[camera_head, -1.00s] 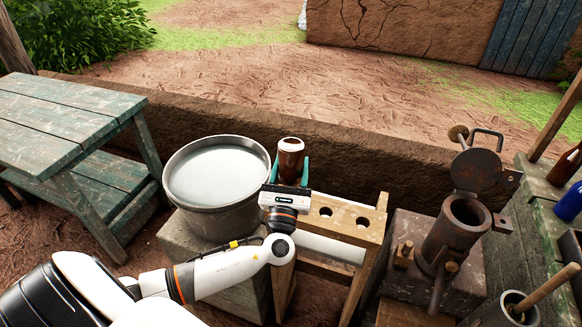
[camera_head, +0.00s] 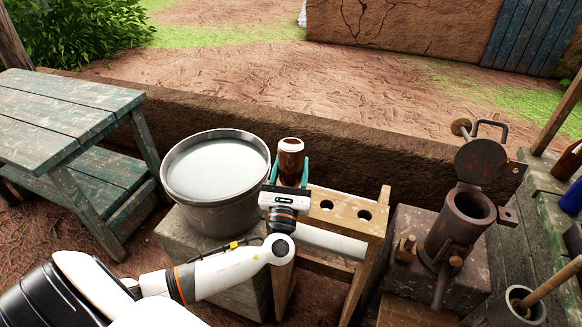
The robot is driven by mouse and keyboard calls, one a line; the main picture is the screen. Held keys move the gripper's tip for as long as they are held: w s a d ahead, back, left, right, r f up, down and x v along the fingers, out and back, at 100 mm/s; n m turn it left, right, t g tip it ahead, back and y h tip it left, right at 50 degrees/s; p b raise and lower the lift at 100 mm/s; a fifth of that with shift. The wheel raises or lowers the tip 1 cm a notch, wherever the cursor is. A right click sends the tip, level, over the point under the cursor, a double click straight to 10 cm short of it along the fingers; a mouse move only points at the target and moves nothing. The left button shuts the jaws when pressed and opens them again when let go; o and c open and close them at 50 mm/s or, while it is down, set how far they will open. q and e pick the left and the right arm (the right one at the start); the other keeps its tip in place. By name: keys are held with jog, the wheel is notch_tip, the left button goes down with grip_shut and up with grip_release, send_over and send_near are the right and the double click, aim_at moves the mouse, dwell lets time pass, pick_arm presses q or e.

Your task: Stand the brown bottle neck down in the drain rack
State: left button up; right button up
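The brown bottle (camera_head: 290,160) is upside down, its pale base on top, above the left end of the wooden drain rack (camera_head: 345,226). My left gripper (camera_head: 290,174) has its teal fingers against both sides of the bottle and appears shut on it. The gripper body hides the bottle's neck and the rack spot below it, so I cannot tell whether the neck is in a hole. Two empty round holes show in the rack top to the right of the gripper. My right gripper is not in view.
A big metal basin (camera_head: 173,200) of pale liquid stands close left of the gripper on a stone block. A rusty iron vessel (camera_head: 446,240) with an open lid stands right of the rack. A low mud wall (camera_head: 400,165) runs behind. A green wooden table (camera_head: 60,110) is at left.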

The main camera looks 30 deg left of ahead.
pick_arm(q)
jog(key=shift+f+b, duration=1.05)
jog(key=shift+f, duration=0.15)
jog(key=o, duration=1.2)
jog(key=shift+c, duration=0.2)
jog(key=b+v, duration=0.2)
jog(key=v, duration=1)
jog(key=shift+r, duration=0.1)
